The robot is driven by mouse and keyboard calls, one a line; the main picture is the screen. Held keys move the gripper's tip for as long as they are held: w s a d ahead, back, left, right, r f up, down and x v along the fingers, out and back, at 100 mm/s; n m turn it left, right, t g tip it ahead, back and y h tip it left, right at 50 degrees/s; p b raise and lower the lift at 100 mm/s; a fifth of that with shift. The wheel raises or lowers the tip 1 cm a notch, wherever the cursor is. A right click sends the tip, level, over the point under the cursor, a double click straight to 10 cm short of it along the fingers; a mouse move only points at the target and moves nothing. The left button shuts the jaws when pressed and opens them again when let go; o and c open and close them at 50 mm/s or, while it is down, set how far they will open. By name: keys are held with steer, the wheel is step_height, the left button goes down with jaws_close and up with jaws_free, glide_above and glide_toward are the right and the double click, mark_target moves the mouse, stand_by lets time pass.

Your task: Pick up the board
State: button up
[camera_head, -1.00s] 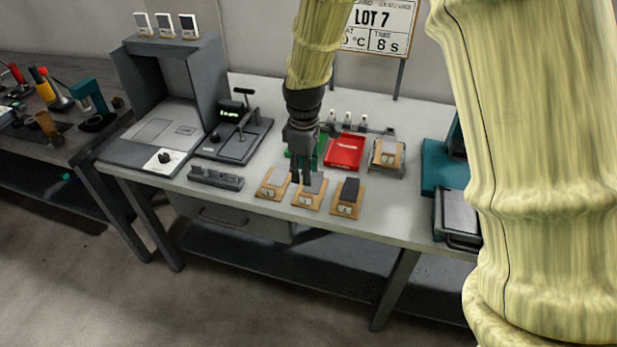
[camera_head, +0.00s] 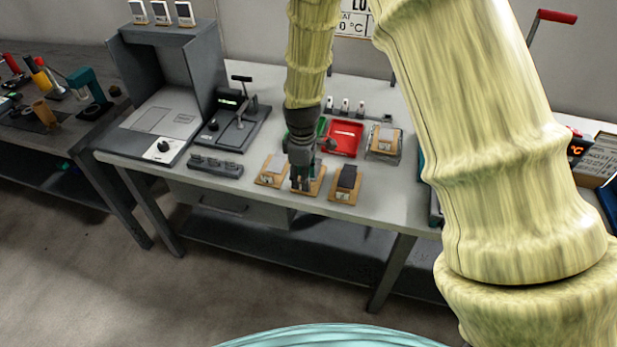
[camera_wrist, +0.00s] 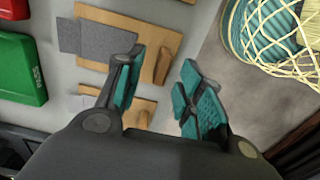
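Three small wooden boards, each with a grey piece on top, stand in a row near the table's front edge: the left board (camera_head: 271,171), the middle board (camera_head: 317,187) and the right board (camera_head: 346,184). My gripper (camera_head: 302,183) is down at the middle board and hides much of it. In the wrist view my gripper (camera_wrist: 161,62) has its two teal-padded fingers apart, with a board (camera_wrist: 150,34) bearing a grey piece (camera_wrist: 105,42) just beyond and between them. Contact cannot be told. Parts of other boards show above and below it.
A red tray (camera_head: 345,138), a green tray (camera_head: 320,128) and a stand with a board-like piece (camera_head: 384,140) lie behind the boards. A grey slotted holder (camera_head: 216,166) and a lever press (camera_head: 234,130) are to the left. Bare tabletop lies right of the boards.

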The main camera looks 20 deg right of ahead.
steer(key=shift+f, duration=1.2)
steer(key=shift+c, duration=0.5)
jaws_close()
steer(key=shift+r, duration=0.1)
